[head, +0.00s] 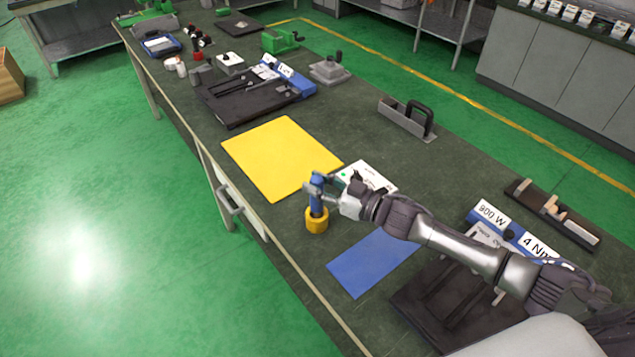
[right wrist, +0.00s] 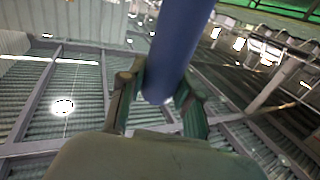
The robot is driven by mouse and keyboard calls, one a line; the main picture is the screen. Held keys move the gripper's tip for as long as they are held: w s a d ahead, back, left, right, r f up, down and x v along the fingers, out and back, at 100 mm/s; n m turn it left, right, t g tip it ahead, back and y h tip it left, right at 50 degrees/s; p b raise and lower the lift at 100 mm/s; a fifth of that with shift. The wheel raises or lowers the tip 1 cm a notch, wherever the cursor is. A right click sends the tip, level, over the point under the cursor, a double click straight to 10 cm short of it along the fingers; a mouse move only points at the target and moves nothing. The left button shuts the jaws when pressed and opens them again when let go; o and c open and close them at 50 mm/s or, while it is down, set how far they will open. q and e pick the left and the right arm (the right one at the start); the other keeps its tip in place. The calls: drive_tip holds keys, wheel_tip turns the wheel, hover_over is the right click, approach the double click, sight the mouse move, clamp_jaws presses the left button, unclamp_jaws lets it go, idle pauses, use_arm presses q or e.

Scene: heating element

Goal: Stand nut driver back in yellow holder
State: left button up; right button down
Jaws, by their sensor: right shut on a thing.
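The nut driver (head: 317,190) has a blue handle and stands about upright at the table's front edge. Its lower end is at the yellow holder (head: 317,221); how deep it sits inside cannot be told. My right gripper (head: 314,186) is shut on the blue handle from the right, above the holder. In the right wrist view the blue handle (right wrist: 178,50) runs between the two fingers (right wrist: 160,95). The holder is not visible in the right wrist view. My left gripper is in neither view.
A yellow mat (head: 278,157) lies behind the holder and a blue mat (head: 372,263) to its right front. A white card (head: 370,176) lies behind my gripper. Black trays (head: 245,104) and a grey tool caddy (head: 405,118) stand farther off.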

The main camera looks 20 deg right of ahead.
drive_tip(key=shift+f+b, duration=0.45)
drive_tip(key=shift+f, duration=0.15)
drive_tip(key=c, duration=0.7)
unclamp_jaws()
drive_tip(key=shift+s+f, duration=0.1)
drive_tip(key=v, duration=1.2)
